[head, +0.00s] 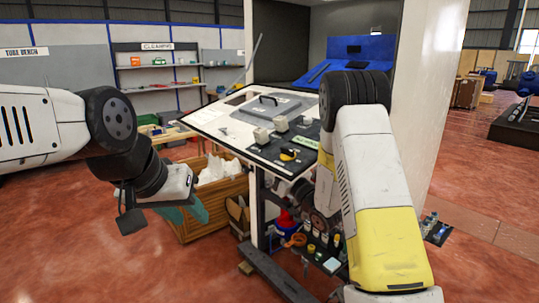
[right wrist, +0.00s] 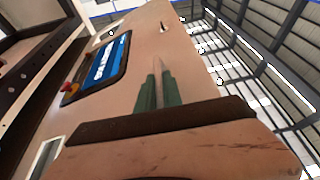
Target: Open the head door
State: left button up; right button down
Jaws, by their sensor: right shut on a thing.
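My left gripper (head: 188,210) hangs in free air at the left of the tilted work board, its teal fingers apart and empty. My right arm reaches down in front of the cabinet in the head view; its gripper is hidden there. In the right wrist view the green fingers of my right gripper (right wrist: 159,92) are close together, with a thin pale strip between them. A dark-edged tan panel (right wrist: 190,150) crosses the foreground and hides their lower part. I cannot tell which thing is held. The head door cannot be told for sure in either view.
The tilted work board (head: 215,117) carries blocks and a grey plate with a black handle. A wooden crate (head: 212,220) stands below it. A white cabinet wall (head: 428,100) rises at right. A blue screen (right wrist: 109,61) is on a tan wall. Red floor is open at left.

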jog(key=shift+f, duration=0.1)
dwell(0.4)
jog(key=c, duration=1.8)
grip_release()
jog(key=v, duration=0.8)
jog(key=shift+f, duration=0.15)
